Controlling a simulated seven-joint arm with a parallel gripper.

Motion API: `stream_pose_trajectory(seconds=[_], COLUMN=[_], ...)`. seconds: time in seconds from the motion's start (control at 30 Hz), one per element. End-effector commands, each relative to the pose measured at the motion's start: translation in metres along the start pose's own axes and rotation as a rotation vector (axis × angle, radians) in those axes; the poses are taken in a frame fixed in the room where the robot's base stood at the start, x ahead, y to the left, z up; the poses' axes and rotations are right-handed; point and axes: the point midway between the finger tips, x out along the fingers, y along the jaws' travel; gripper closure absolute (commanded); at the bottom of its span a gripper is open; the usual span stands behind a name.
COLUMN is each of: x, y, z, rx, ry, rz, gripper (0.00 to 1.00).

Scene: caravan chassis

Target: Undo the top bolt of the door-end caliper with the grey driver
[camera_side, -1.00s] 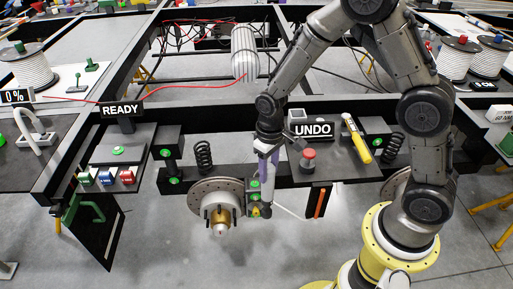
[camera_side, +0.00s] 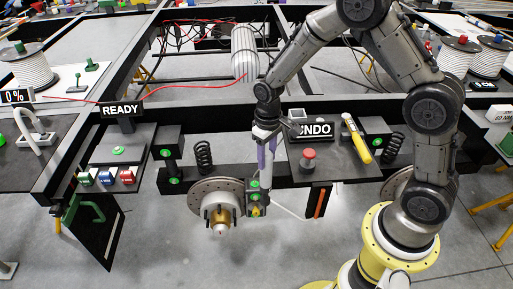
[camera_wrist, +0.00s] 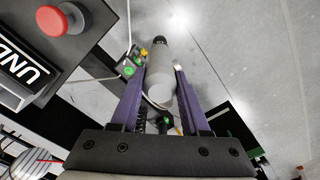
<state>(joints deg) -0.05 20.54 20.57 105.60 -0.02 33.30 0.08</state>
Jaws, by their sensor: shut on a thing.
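My gripper (camera_side: 266,160) has purple fingers and hangs just above and right of the caliper (camera_side: 253,204) at the near brake disc (camera_side: 208,192). The caliper carries green-marked bolts and a yellow part low down. In the wrist view my gripper (camera_wrist: 160,100) is shut on the grey driver (camera_wrist: 160,72), a cylinder pointing away between the fingers. The caliper (camera_wrist: 130,66) shows left of the driver there, with green bolt marks. The driver's tip is hard to make out, and I cannot tell whether it touches the top bolt (camera_side: 252,185).
An UNDO sign (camera_side: 317,131) and a red button (camera_side: 309,154) stand right of my gripper. A yellow-handled tool (camera_side: 357,140) lies farther right. A coil spring (camera_side: 204,155) stands left. A READY sign (camera_side: 122,109) stands over a tray with coloured blocks (camera_side: 105,178).

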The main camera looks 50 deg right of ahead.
Motion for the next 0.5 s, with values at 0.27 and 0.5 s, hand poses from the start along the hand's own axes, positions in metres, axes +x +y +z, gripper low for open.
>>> stream_pose_trajectory(seconds=[0.27, 0.5], x=[-0.001, -0.001], y=[-0.009, -0.018], z=[0.007, 0.016], rx=[-0.002, -0.002], ry=[0.004, 0.004], rz=[0.000, 0.000], gripper=[1.00, 1.00])
